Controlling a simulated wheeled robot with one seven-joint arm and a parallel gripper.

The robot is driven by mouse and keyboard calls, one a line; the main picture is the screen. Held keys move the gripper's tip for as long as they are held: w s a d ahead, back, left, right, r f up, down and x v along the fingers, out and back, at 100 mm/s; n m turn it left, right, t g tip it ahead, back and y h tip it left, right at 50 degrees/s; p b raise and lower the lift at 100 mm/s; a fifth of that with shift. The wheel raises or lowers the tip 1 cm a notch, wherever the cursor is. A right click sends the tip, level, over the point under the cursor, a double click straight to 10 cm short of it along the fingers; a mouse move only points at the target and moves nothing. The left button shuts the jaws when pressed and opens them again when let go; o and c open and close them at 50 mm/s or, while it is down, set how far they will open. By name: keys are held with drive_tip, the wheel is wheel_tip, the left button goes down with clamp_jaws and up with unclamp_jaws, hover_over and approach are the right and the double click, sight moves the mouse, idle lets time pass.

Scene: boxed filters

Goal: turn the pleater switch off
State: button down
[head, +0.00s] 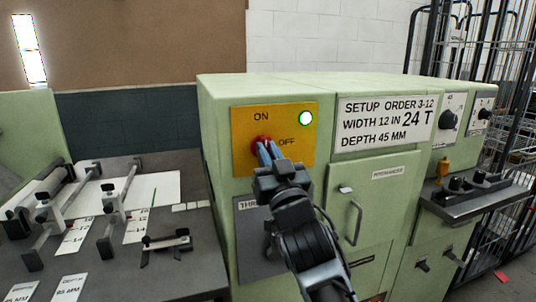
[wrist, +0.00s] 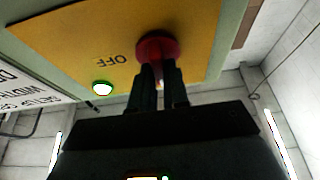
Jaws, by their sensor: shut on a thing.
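The pleater switch is a red knob (head: 262,141) on a yellow plate (head: 243,113) marked ON above and OFF to the right, on the front of a pale green machine (head: 225,98). A round lamp (head: 306,118) on the plate glows green. My gripper (head: 268,152) reaches up from below and is shut on the red knob. In the wrist view, the fingers (wrist: 158,80) close on the red knob (wrist: 158,46), and the lit lamp (wrist: 103,88) shows at its left. The fingers hide part of the knob, so I cannot tell which way it points.
A setup sign (head: 385,122) is right of the plate. Below it is a cabinet door with a handle (head: 353,222). A control shelf (head: 475,198) juts out at the right. A grey work table (head: 185,262) with clamps stands at the left.

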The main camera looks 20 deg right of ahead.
drive_tip(key=shift+f+b, duration=0.15)
drive_tip(key=shift+b, duration=0.4)
drive_tip(key=shift+m+g+h+b, duration=0.95)
drive_tip(key=shift+m+h+b, duration=0.2)
drive_tip(key=shift+m+b, duration=2.6)
drive_tip(key=shift+m+g+h+b, duration=1)
drive_tip(key=shift+m+h+b, duration=0.2)
drive_tip(key=shift+m+b, duration=2.45)
drive_tip(key=shift+m+g+h+b, duration=0.95)
drive_tip(key=shift+m+h+b, duration=0.2)
drive_tip(key=shift+m+b, duration=2.6)
drive_tip(key=c, duration=1.1)
unclamp_jaws()
drive_tip(key=shift+r, duration=0.2)
drive_tip(key=shift+a, duration=0.1)
